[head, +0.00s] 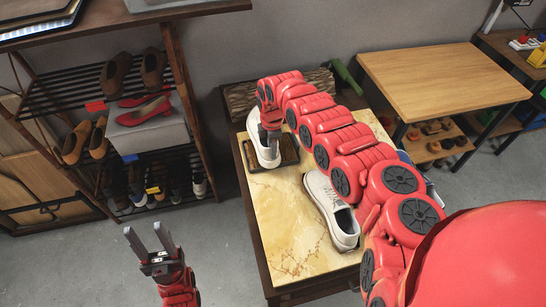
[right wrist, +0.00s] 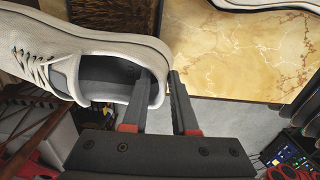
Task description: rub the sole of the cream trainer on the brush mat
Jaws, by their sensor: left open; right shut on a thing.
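The cream trainer (head: 254,146) is at the far left part of the marble-topped table, over the dark brush mat (head: 289,150). My right gripper (head: 270,128) is shut on its heel wall. In the right wrist view the trainer (right wrist: 100,50) has one finger inside its opening and one outside the heel. The brush mat (right wrist: 110,14) shows behind it with dark bristles. I cannot tell whether the sole touches the bristles. My left gripper (head: 147,236) is open and empty, low in front, away from the table.
A second pale trainer (head: 333,211) stands on the marble top (head: 280,220), partly behind my right arm. A shoe rack (head: 75,95) with several shoes stands at left. A wooden bench (head: 440,75) stands at right. The front left tabletop is clear.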

